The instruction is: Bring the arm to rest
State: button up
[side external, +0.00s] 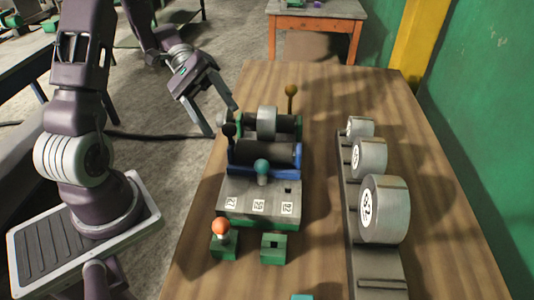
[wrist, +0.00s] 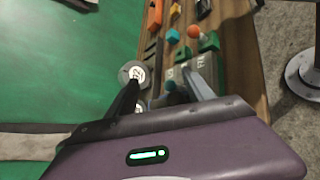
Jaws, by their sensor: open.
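My gripper (side external: 221,120) is open and empty in the side external view. It hangs in the air at the left edge of the wooden table (side external: 330,93), beside the fixture with black rollers (side external: 266,153). Its two fingers are spread and point down. In the wrist view my gripper (wrist: 163,78) also shows spread fingers with the table beyond them. I see nothing held between them.
A grey metal roll (side external: 385,209) stands largest among several on a rail at the right. A green wall (side external: 480,110) bounds the right side. Open floor lies left of the table.

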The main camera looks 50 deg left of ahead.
jog(key=s+d+r+m+t+y, duration=0.6)
jog(key=s+y, duration=0.5)
jog(key=y, duration=0.2)
notch_tip(320, 180, up, 3)
jog(key=shift+d+r+m, duration=0.1)
jog(key=shift+d+m, duration=0.75)
jog(key=shift+m, duration=0.15)
jog(key=shift+s, duration=0.1)
